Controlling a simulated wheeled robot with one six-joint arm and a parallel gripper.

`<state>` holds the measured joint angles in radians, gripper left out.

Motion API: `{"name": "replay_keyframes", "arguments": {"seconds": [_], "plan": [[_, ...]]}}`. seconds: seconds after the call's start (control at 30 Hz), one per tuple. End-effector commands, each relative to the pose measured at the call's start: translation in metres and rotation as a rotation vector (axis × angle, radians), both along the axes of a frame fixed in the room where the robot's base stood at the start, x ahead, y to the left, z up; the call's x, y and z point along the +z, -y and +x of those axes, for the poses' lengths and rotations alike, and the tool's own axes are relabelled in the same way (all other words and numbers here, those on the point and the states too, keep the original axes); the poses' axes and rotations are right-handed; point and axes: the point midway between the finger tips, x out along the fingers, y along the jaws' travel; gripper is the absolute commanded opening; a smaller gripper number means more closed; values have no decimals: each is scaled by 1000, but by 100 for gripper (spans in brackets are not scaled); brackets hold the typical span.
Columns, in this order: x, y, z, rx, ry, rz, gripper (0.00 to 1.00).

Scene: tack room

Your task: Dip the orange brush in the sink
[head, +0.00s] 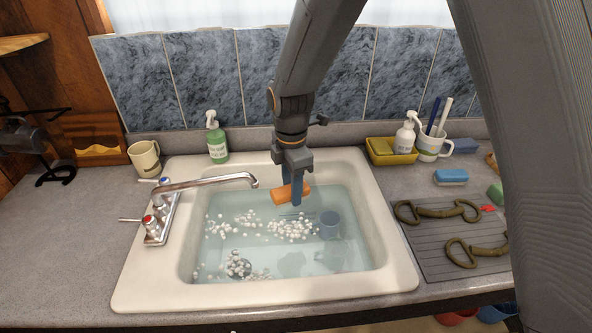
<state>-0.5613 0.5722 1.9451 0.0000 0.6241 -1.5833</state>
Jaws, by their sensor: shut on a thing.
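The orange brush (284,195) is in my gripper (296,191), over the back middle of the sink. My gripper points down and is shut on it. The sink (130,290) is a cream basin filled with clear bluish water (255,255), with patches of white foam on the surface. The brush looks close to the water at the back of the basin; I cannot tell whether it touches the surface. Part of the brush is hidden by the gripper fingers.
A chrome faucet (205,183) reaches over the sink from the left. A blue cup (330,225) sits in the water. A green soap bottle (217,143) and a mug (145,158) stand at the back left. A drainboard (430,256) with bits lies right; tiles rise behind.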

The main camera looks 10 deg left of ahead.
Motion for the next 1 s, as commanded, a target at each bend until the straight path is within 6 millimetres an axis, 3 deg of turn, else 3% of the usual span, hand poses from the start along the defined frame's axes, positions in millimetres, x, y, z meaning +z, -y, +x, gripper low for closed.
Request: {"name": "replay_keyframes", "arguments": {"seconds": [0.27, 1.0], "plan": [[-11, 1, 0, -2, -3, -2, 10], [-92, 0, -1, 1, -2, -1, 10]]}}
